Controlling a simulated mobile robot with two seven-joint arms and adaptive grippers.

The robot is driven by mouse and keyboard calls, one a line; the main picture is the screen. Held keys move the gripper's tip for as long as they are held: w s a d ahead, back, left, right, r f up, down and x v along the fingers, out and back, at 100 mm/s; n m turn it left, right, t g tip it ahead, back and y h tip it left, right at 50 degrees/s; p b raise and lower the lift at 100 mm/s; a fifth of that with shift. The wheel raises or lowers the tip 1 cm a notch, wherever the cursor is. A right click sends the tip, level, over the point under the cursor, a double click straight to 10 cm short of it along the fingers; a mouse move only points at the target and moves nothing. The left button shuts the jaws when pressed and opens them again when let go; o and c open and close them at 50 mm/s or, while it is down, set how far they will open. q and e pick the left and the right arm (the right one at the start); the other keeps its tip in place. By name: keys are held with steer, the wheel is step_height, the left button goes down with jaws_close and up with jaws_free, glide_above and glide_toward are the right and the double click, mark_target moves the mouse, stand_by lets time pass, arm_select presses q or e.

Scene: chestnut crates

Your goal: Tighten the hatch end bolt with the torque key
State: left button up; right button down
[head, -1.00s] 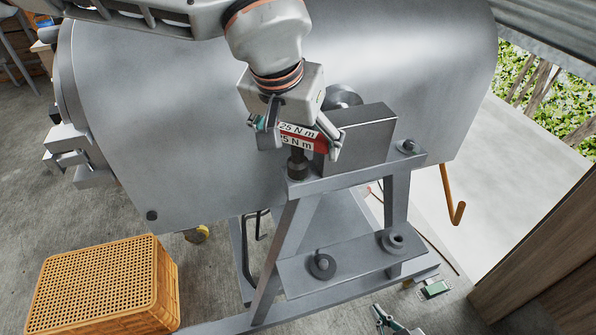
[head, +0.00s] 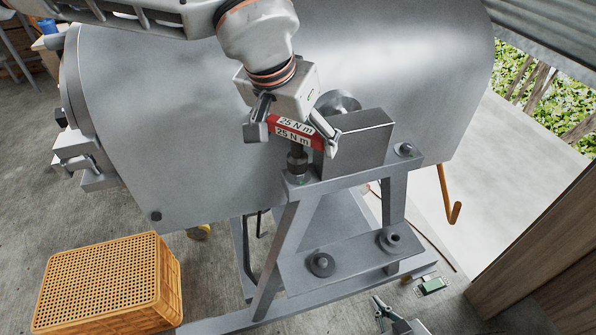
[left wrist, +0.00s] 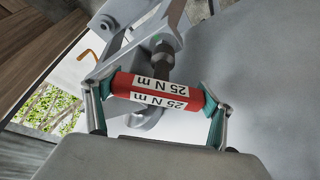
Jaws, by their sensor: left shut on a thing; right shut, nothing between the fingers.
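The torque key has a red handle (head: 296,130) with white "25 N m" labels and a dark socket (head: 297,160) pointing down. My left gripper (head: 290,138) is shut across the handle, a finger at each end; the left wrist view shows the same grip on the handle (left wrist: 157,92). The socket is over the near left end of the grey stand's top beam, where a small green spot (head: 301,181) shows below it. The bolt there is mostly hidden, and I cannot tell whether the socket touches it. My right gripper (head: 380,310) is shut and empty at the bottom edge.
A large grey drum (head: 190,120) fills the back. A grey block (head: 357,140) stands right beside the key on the beam, with another bolt (head: 404,150) beyond it. An orange crate (head: 105,285) sits at lower left. An orange hook (head: 450,200) hangs at right.

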arm_select(q)
steer(key=shift+d+r+p, duration=0.1)
steer(key=shift+r+p, duration=0.6)
steer(key=shift+r, duration=0.25)
steer(key=shift+r+p, duration=0.45)
steer(key=shift+r, duration=0.05)
step_height(320, 180, up, 3)
steer(key=shift+p, duration=1.25)
